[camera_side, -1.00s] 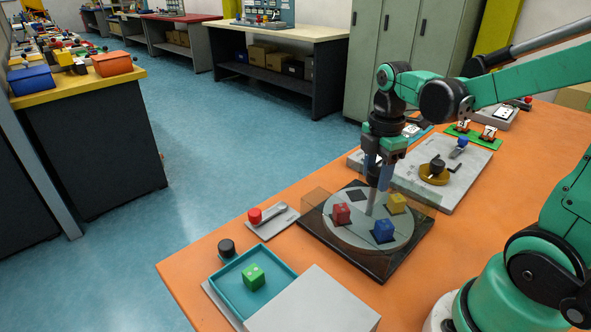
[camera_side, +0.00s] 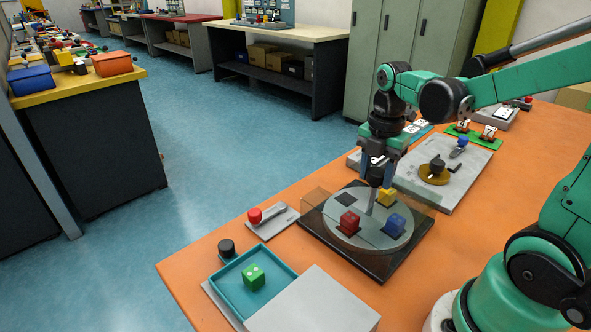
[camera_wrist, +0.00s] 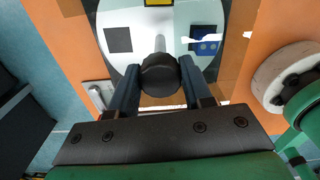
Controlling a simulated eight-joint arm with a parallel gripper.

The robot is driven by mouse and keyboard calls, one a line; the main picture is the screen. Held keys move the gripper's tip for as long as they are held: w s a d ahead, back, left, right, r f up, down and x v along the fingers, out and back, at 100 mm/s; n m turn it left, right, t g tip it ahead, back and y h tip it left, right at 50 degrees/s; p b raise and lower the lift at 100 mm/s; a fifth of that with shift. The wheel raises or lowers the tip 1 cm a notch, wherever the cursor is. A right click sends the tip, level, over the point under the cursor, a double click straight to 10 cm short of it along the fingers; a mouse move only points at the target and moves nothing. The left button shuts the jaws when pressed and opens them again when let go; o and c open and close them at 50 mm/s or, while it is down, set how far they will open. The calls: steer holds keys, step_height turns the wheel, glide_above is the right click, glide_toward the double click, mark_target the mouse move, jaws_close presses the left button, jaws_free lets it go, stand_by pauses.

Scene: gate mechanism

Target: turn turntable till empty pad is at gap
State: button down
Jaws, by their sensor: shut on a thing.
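The turntable (camera_side: 365,238) is a grey disc on a dark base with a post in its middle. My gripper (camera_side: 376,183) is above it, shut on the black knob (camera_wrist: 160,75) at the post's top. A red cube (camera_side: 349,222) sits at the disc's front left, a blue cube (camera_side: 395,225) at the right and a yellow cube (camera_side: 387,196) at the back. The empty pad (camera_side: 346,199), a dark square, is at the back left; the wrist view also shows it (camera_wrist: 118,40). Clear walls stand around the disc; I cannot make out the gap.
A red-knobbed lever (camera_side: 255,215) lies left of the turntable. A grey panel with a brass dial (camera_side: 435,173) is behind right.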

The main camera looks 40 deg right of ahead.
steer(key=shift+n, duration=0.4)
stand_by(0.4)
steer(key=shift+c, duration=1.8)
jaws_free()
steer(key=shift+r, duration=2.8)
steer(key=shift+a, duration=0.1)
